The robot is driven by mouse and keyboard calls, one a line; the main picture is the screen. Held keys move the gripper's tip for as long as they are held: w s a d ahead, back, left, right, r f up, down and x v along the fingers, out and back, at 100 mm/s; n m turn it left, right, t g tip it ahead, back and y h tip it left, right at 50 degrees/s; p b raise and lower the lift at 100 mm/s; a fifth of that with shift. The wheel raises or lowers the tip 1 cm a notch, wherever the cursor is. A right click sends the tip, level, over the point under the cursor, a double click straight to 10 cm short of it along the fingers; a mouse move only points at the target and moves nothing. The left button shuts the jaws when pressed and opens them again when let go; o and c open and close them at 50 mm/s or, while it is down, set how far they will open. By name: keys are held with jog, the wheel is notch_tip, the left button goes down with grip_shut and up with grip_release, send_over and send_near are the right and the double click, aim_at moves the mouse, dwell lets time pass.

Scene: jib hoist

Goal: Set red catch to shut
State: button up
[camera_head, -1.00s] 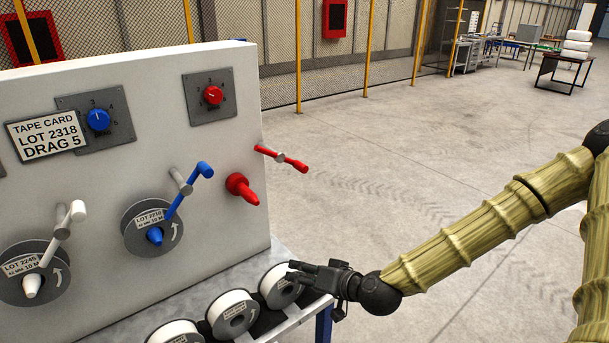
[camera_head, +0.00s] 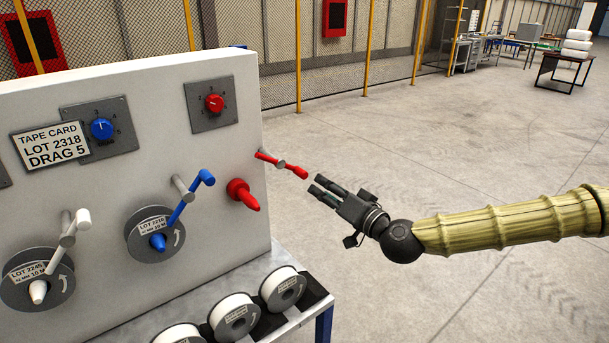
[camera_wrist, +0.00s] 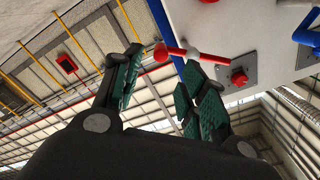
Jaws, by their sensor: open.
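The red catch (camera_head: 291,168) is a thin red bar on a grey pivot at the right edge of the white panel (camera_head: 100,215). It slants down to the right, with a rounded red end. My gripper (camera_head: 318,187) is open and empty, just right of and below that end, apart from it in the head view. In the wrist view the catch (camera_wrist: 174,51) lies beyond the fingertips (camera_wrist: 160,70), and its round end shows between them. Below the catch on the panel is a red cone-shaped spindle (camera_head: 243,194).
A red dial (camera_head: 214,103) and blue dial (camera_head: 102,129) sit higher on the panel. A blue crank (camera_head: 190,200) and white crank (camera_head: 68,235) stick out to the left. White spools (camera_head: 283,288) lie on the shelf below.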

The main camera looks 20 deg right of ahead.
aim_at(305, 176)
jog(key=shift+p+x, duration=1.15)
jog(key=shift+x, duration=3.35)
grip_shut()
